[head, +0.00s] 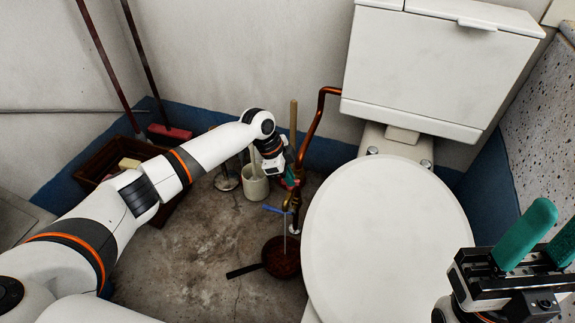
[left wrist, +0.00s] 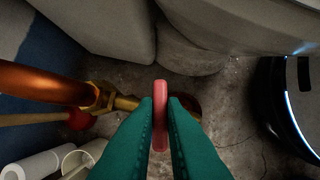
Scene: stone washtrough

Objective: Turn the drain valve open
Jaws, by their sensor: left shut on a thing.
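The drain valve shows in the left wrist view as a brass body (left wrist: 124,103) on a copper pipe, with a red handle (left wrist: 160,95). My left gripper (left wrist: 161,125) has its green fingers on both sides of the red handle and is shut on it. In the head view my left gripper (head: 289,179) is beside the copper pipe, and its wrist hides most of the handle. My right gripper (head: 540,240) is at the lower right of the head view, with a gap between its green fingers. It is open and empty, over the right side of the toilet.
A white toilet (head: 385,235) fills the middle right. The copper pipe (head: 316,122) runs down beside it. A blue lever (head: 276,209) sits lower on the pipework, above a brown pan (head: 281,262). A white pot (head: 255,187) and a crate (head: 104,160) stand left.

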